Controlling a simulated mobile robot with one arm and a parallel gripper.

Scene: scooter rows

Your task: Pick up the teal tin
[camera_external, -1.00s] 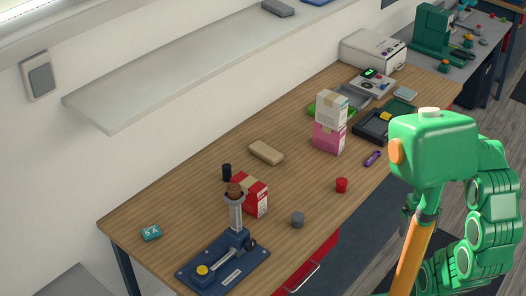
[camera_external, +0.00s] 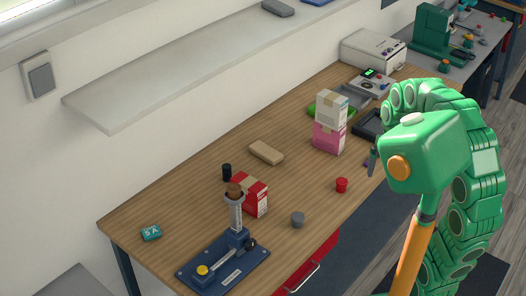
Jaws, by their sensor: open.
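The rest of the gripper is hidden behind the head. It is far from the tin, with most of the bench length between them. No object shows in it.
A blue press-like fixture (camera_external: 225,262) stands right of the tin. A red box (camera_external: 254,196), black cylinder (camera_external: 227,172), tan block (camera_external: 266,152), grey cylinder (camera_external: 297,219), red cap (camera_external: 341,185) and stacked cartons (camera_external: 329,137) occupy the bench. A shelf (camera_external: 180,75) overhangs behind.

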